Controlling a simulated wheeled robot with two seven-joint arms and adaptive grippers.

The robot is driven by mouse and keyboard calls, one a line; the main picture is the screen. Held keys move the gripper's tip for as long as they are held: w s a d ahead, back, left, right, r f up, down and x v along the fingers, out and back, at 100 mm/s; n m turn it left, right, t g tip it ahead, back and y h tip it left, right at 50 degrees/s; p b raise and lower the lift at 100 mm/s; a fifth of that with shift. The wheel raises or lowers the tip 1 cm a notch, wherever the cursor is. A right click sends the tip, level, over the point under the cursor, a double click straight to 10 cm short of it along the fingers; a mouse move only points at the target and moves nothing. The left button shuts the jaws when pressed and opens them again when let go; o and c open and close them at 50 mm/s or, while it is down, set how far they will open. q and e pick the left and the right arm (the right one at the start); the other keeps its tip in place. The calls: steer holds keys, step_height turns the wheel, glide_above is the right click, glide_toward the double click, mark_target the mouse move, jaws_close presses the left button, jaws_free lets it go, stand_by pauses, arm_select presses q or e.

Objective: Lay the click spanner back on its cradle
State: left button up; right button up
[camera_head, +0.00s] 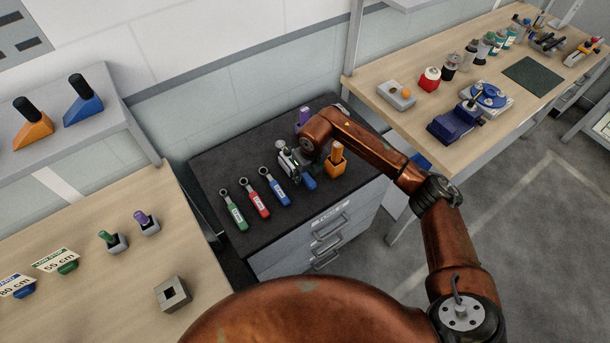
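Three spanners with round heads and labelled handles lie side by side on the dark cabinet top (215,166) in the head view: a green one (236,214), a red one (257,202) and a blue one (276,190). I cannot tell which is the click spanner, and no cradle can be made out clearly. My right gripper (291,168) is low over the cabinet top, just right of the blue spanner. A small blue piece (309,183) shows beside it; whether they touch is unclear. Its fingers are too small and overlapped to read. My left gripper is out of view.
An orange holder (335,165) and a purple one (302,117) stand close to my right wrist. The left bench (105,280) carries a grey block (173,294) and small holders. The right bench (385,75) carries a blue vice-like device (455,122) and several containers.

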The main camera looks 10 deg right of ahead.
step_height(320, 180, up, 12)
steer(key=s, duration=0.2)
steer(key=shift+d+p, duration=0.35)
steer(key=shift+d, duration=0.05)
steer(key=shift+f, duration=0.1)
stand_by(0.4)
